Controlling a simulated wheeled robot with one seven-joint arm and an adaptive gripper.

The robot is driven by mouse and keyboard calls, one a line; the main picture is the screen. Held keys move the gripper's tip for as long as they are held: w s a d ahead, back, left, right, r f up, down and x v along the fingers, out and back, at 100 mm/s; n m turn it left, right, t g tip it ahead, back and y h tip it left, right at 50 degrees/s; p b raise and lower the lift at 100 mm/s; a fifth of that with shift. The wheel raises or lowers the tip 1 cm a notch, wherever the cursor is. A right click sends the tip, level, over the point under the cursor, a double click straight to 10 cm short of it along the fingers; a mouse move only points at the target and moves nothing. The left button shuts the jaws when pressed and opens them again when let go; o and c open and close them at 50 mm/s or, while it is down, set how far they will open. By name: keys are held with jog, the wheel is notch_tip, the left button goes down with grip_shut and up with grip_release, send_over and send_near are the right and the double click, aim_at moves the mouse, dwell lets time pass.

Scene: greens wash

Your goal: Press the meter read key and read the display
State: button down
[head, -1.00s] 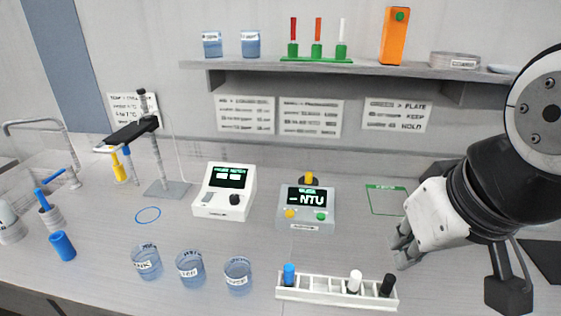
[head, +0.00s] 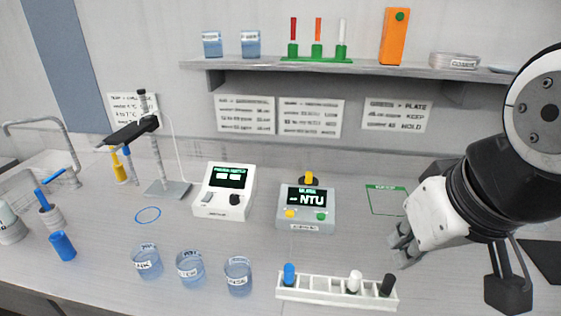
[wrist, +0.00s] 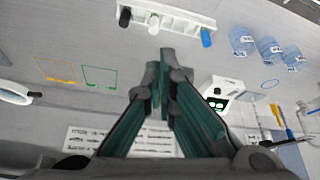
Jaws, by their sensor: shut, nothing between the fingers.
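The turbidity meter (head: 306,207) is a grey box in the middle of the bench in the head view. Its dark display (head: 306,197) reads "- NTU" with no number that I can make out. A yellow key (head: 290,214) and a green key (head: 321,216) sit on its front face. A yellow knob or cap shows on its top. My gripper (head: 401,250) is shut and empty, to the right of the meter and apart from it. In the wrist view the closed fingers (wrist: 164,75) hide the meter.
A white second meter (head: 223,191) stands to the left. A white vial rack (head: 335,290) lies in front, with blue, white and black caps. Several labelled beakers (head: 190,268) stand front left. A shelf (head: 330,68) runs above the bench. A green outlined area (head: 386,199) is right of the meter.

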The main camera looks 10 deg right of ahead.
jog(key=w+d+r+n+t+h+p, duration=0.1)
jog(key=w+d+n+p, duration=0.15)
jog(key=w+n, duration=0.7)
jog(key=w+d+r+n+t+h+p, duration=0.1)
jog(key=w+d+n+t+p, duration=0.15)
jog(key=w+n, duration=0.7)
jog(key=w+a+f+n+y+p, duration=0.1)
jog(key=w+a+f+n+y, duration=0.1)
jog(key=w+f+n, duration=0.4)
jog(key=w+a+f+n+y+p, duration=0.2)
jog(key=w+f+n+y, duration=0.1)
jog(key=w+f+n, duration=0.3)
jog(key=x, duration=0.4)
jog(key=shift+w+d+r+p, duration=0.2)
jog(key=shift+w+p, duration=0.1)
jog(key=shift+f, duration=0.1)
jog(key=b, duration=0.4)
send_over(324, 214)
notch_tip(324, 214, down, 8)
jog(key=shift+r, duration=0.2)
jog(key=shift+s+f, duration=0.1)
jog(key=shift+f, duration=0.4)
